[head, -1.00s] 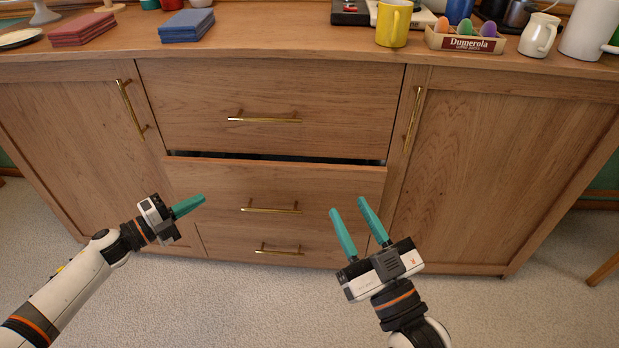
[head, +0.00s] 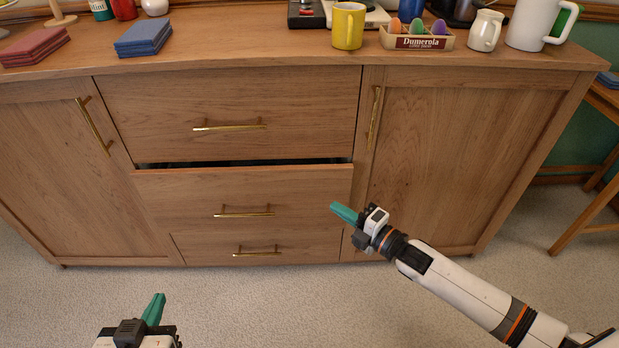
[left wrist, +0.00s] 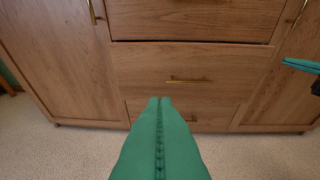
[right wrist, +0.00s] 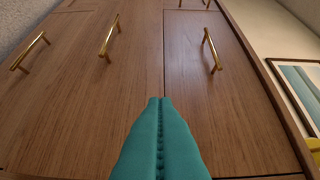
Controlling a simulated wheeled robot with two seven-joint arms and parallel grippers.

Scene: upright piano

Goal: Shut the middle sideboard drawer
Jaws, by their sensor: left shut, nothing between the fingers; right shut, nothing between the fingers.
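The middle drawer (head: 185,190) of the wooden sideboard stands slightly open, with a dark gap above its front edge. Its brass handle (head: 244,213) also shows in the left wrist view (left wrist: 188,80). My right gripper (head: 335,207) is shut and empty, its green fingers pointing left in front of the drawer's right end. I cannot tell whether they touch it. My left gripper (head: 158,297) is shut and empty, low in front of the sideboard and apart from it. In the left wrist view its fingers point towards the drawers.
The top drawer (head: 230,95) and bottom drawer (head: 215,248) look closed. Cupboard doors flank them. A yellow mug (head: 348,25), an egg tray (head: 417,41) and blue coasters (head: 143,37) stand on top. A wooden stool (head: 590,205) is at right. The carpet in front is clear.

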